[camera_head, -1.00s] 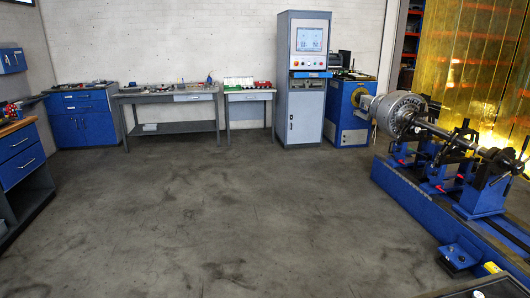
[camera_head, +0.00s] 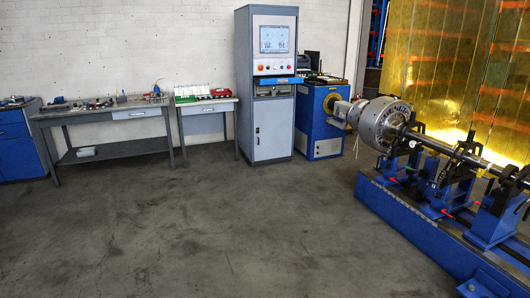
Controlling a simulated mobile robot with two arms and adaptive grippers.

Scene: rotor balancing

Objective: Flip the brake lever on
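The balancing machine stands at the right in the head view, with a long blue bed (camera_head: 415,235) and blue support stands (camera_head: 497,215). A silver drum-shaped rotor (camera_head: 383,124) with a long shaft (camera_head: 450,152) lies across the supports. Small red-tipped handles stick out low on the supports, one at the left (camera_head: 390,180) and one further right (camera_head: 447,211). I cannot tell which part is the brake lever or how it is set. Neither of my grippers is in view.
A grey control cabinet (camera_head: 266,85) with a lit screen stands at the back, beside a blue drive unit (camera_head: 321,115). Workbenches (camera_head: 105,116) line the wall at the left. A yellow curtain (camera_head: 450,70) hangs behind the machine. The grey floor (camera_head: 200,225) in front is clear.

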